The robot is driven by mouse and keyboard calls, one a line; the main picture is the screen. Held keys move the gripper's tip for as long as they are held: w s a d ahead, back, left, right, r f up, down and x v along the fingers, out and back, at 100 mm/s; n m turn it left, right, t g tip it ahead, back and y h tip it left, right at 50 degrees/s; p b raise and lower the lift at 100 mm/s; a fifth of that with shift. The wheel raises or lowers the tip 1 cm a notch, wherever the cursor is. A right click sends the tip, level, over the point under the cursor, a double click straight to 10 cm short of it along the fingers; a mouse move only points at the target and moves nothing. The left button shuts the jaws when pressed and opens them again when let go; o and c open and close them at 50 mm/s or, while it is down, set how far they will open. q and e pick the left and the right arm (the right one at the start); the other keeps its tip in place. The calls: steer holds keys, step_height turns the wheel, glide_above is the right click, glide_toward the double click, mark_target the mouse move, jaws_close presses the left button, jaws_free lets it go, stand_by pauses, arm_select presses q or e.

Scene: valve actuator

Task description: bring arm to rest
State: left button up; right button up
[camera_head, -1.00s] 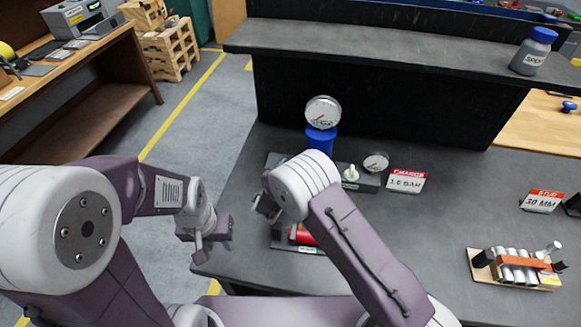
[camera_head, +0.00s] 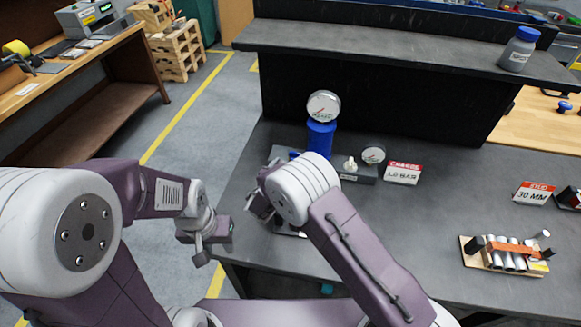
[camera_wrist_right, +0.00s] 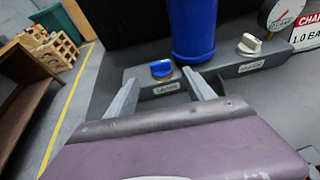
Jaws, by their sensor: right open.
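My left gripper (camera_head: 205,247) hangs off the bench's left edge in the head view. Its fingers are small and seen edge-on, so their spread is unclear. My right gripper (camera_head: 258,208) is over the bench's left part, partly hidden by its own wrist. In the right wrist view its two fingers (camera_wrist_right: 162,92) are spread and empty, pointing at a grey manifold (camera_wrist_right: 225,72). A blue-topped knob (camera_wrist_right: 162,69) shows between and beyond the fingertips. A pale knob (camera_wrist_right: 250,43) is to its right.
A blue cylinder (camera_head: 320,138) with a round gauge (camera_head: 323,106) stands behind the manifold. A red-and-white sign (camera_head: 403,173) is to its right. A rack of metal cylinders (camera_head: 503,256) sits at the right. A shelf (camera_head: 400,52) overhangs the back. The bench's middle is clear.

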steer(key=s+d+m+g+h, duration=0.2)
steer(key=s+d+m+g, duration=0.8)
steer(key=s+d+m, duration=0.8)
arm_select(q)
steer(key=shift+s, duration=0.1)
arm_select(e)
steer(key=s+r+m+g+y, duration=0.1)
steer(key=s+r+m+y, duration=0.1)
steer(key=s+m+y, duration=0.4)
steer(key=s+m, duration=0.5)
steer(key=m, duration=0.4)
steer(key=shift+d+r+g, duration=0.25)
steer(key=shift+r+g, duration=0.1)
steer(key=shift+g, duration=0.05)
arm_select(q)
steer(key=shift+s, duration=0.15)
arm_select(e)
steer(key=shift+s, duration=0.2)
